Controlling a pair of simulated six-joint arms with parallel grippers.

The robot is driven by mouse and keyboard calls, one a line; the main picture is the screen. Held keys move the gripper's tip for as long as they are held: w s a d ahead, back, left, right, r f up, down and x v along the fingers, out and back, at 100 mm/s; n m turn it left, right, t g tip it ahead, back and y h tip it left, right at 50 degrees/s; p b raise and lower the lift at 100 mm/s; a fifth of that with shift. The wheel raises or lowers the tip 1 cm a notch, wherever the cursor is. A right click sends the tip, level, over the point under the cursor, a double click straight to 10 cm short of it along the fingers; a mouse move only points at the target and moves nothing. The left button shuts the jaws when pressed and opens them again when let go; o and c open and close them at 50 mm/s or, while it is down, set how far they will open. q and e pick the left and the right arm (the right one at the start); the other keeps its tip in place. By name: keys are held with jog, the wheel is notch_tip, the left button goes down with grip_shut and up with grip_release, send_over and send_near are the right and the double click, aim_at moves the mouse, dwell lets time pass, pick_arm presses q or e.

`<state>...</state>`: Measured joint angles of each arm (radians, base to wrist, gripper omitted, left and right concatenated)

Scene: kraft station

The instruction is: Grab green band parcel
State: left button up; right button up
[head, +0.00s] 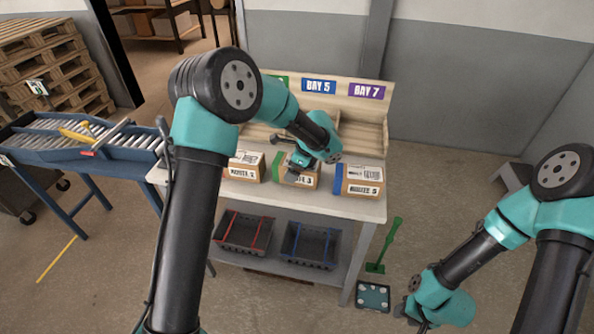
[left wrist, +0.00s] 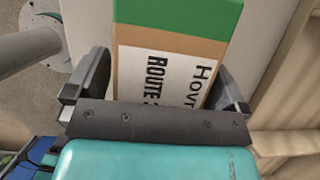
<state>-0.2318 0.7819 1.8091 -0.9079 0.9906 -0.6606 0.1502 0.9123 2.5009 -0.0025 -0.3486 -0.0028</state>
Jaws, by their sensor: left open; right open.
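The green band parcel (head: 299,181) is a brown box with a green band and a white label, in the middle of the row on the table. My left gripper (head: 299,163) is over it and hides part of its top. In the left wrist view the parcel (left wrist: 160,75) shows its green band and a label reading "ROUTE", between the two spread fingers of my left gripper (left wrist: 165,78). The fingers are open; I cannot tell whether either touches the box. My right gripper (head: 414,312) is low at the lower right, open, away from the parcels.
A blue-banded parcel (head: 360,181) stands close on the right, another parcel (head: 244,166) on the left. A wooden bay rack (head: 362,132) stands behind. Bins with red straps (head: 243,232) and blue straps (head: 309,245) sit below. A roller conveyor (head: 85,140) is at left.

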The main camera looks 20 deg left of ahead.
pick_arm(q)
jog(key=c, duration=1.1)
jog(key=shift+r, duration=0.15)
jog(key=shift+r, duration=0.4)
jog(key=shift+s+d+r, duration=0.1)
jog(key=shift+s+r, duration=0.05)
jog(key=shift+r, duration=0.65)
jog(key=shift+s+r, duration=0.1)
jog(key=shift+r, duration=0.65)
jog(key=s+d+r, duration=0.1)
jog(key=s+d, duration=0.3)
jog(key=s, duration=1)
jog(key=shift+s+d+r, duration=0.2)
jog(key=shift+s, duration=0.2)
